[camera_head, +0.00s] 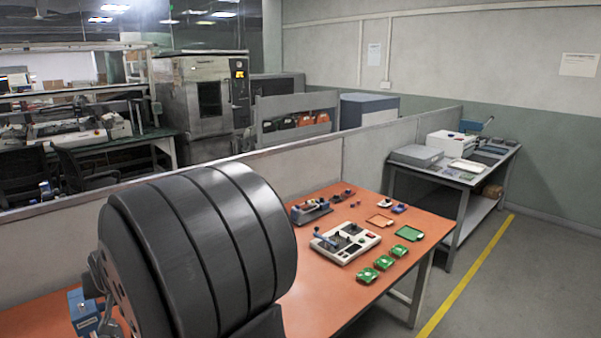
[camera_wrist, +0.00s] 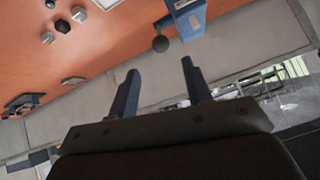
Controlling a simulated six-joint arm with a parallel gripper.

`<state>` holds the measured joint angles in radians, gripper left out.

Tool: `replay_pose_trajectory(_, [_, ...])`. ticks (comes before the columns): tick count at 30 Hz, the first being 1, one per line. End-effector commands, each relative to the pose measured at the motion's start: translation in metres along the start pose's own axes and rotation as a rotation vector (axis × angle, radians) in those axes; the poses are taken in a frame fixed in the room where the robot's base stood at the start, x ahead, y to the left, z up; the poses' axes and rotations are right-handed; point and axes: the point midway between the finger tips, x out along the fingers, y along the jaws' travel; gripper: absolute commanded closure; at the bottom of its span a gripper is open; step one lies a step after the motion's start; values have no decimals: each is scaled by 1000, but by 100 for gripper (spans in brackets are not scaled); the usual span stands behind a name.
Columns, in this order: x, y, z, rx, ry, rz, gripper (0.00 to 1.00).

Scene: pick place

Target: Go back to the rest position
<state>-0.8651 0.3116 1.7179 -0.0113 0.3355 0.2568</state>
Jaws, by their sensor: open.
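My gripper (camera_wrist: 160,67) shows in the wrist view with its two dark fingers spread apart. Nothing is between them. It hangs near the edge of the orange table (camera_wrist: 110,45), with a grey partition (camera_wrist: 235,60) behind the fingers. In the head view I cannot make out the gripper. The orange table (camera_head: 318,285) stretches from the lower left to the centre there.
A white fixture with a blue lever (camera_head: 345,243), several green parts (camera_head: 383,262), a green tray (camera_head: 409,233) and an orange tray (camera_head: 379,220) lie on the table. A blue block (camera_wrist: 188,18) and black ball (camera_wrist: 160,43) are near the fingers. A dark ribbed drum hides table's left.

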Motion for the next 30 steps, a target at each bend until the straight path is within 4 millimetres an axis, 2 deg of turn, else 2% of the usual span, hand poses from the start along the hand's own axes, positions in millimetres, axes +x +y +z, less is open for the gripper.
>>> replay_pose_trajectory(28, [145, 1, 1, 0, -3, 1, 55])
replay_pose_trajectory(30, [147, 3, 14, -1, -5, 2, 55])
